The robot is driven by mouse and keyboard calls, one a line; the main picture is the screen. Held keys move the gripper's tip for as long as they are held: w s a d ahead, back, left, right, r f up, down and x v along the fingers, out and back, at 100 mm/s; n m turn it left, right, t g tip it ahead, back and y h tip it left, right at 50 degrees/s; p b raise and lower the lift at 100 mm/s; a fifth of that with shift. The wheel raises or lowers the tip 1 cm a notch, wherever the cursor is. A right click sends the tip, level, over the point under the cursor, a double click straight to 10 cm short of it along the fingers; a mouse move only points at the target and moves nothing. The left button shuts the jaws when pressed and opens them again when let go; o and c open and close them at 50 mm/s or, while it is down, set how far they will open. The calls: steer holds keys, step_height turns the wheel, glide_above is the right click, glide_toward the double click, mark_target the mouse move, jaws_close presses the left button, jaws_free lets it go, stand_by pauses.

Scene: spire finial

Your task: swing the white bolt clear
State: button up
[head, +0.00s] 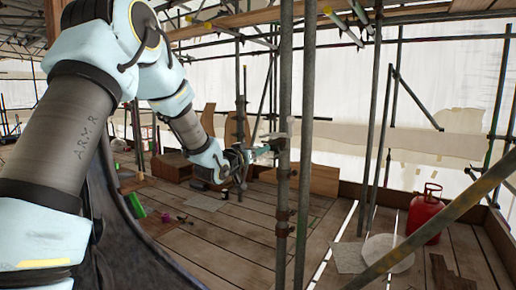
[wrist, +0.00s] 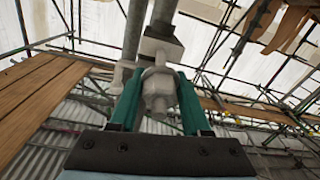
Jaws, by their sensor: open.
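The white bolt (wrist: 158,84) is a pale bolt with a thick nut, below a pale clamp block (wrist: 160,47) on a grey upright tube in the wrist view. My gripper (wrist: 157,92) is open, with one green finger on each side of the bolt. I cannot tell whether either finger touches it. In the head view my gripper (head: 268,149) is up against the scaffold uprights at mid-picture. The bolt is too small there to make out clearly.
Scaffold uprights (head: 284,90) stand right at my gripper. A diagonal tube (head: 440,225) crosses the lower right. A red gas bottle (head: 426,212) and a pale round disc (head: 388,252) are on the plank floor. A green object (head: 136,205) lies at left. Planks (head: 230,235) in the middle are mostly clear.

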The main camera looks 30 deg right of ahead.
steer(key=shift+d, duration=0.1)
jaws_close()
stand_by(0.3)
stand_by(1.1)
